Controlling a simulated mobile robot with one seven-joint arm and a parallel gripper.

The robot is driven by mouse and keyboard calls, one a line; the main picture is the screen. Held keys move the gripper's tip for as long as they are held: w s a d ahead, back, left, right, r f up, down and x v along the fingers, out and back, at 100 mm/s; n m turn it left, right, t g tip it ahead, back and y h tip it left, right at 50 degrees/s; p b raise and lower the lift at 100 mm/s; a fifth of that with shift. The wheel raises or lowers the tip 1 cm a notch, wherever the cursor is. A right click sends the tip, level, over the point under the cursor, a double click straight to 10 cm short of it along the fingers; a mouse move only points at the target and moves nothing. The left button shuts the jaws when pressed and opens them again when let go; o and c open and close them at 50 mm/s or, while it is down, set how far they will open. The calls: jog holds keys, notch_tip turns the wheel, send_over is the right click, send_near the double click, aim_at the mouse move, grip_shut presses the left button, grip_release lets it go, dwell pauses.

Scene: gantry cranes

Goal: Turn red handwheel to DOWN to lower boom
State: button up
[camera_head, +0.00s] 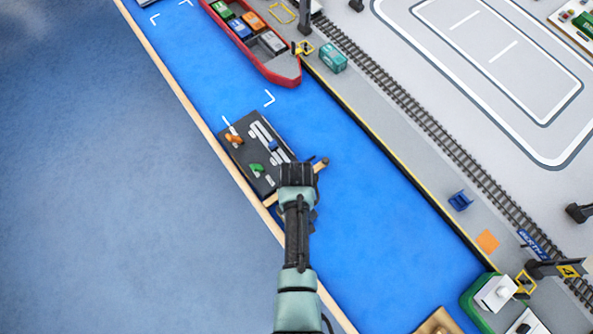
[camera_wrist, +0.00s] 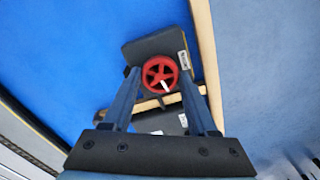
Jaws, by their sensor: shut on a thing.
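The red handwheel (camera_wrist: 160,74) shows in the wrist view between the two fingertips of my gripper (camera_wrist: 160,80). It has spokes and a white mark that points toward the lower right of that picture. The fingers are closed on opposite sides of its rim. The wheel is on a dark box (camera_wrist: 152,47) with a small pale label (camera_wrist: 183,60); I cannot read the label. In the head view my gripper (camera_head: 298,178) is at the lower right end of a dark control panel (camera_head: 243,160) and hides the wheel.
The panel carries an orange lever (camera_head: 234,138), a green lever (camera_head: 257,168) and a blue lever (camera_head: 272,146). A wooden edge (camera_head: 190,112) runs along the blue water surface (camera_head: 370,230). A red ship (camera_head: 285,75) with containers lies at the top.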

jog(key=n, duration=0.4)
jog(key=shift+n+p, duration=0.3)
jog(key=shift+p, duration=0.05)
jog(key=n, duration=0.3)
jog(key=shift+n, duration=0.4)
jog(key=n+p, duration=0.1)
jog(key=n, duration=0.3)
jog(key=shift+n, duration=1.8)
jog(key=o, duration=1.4)
notch_tip(320, 180, up, 13)
jog(key=shift+p, duration=0.3)
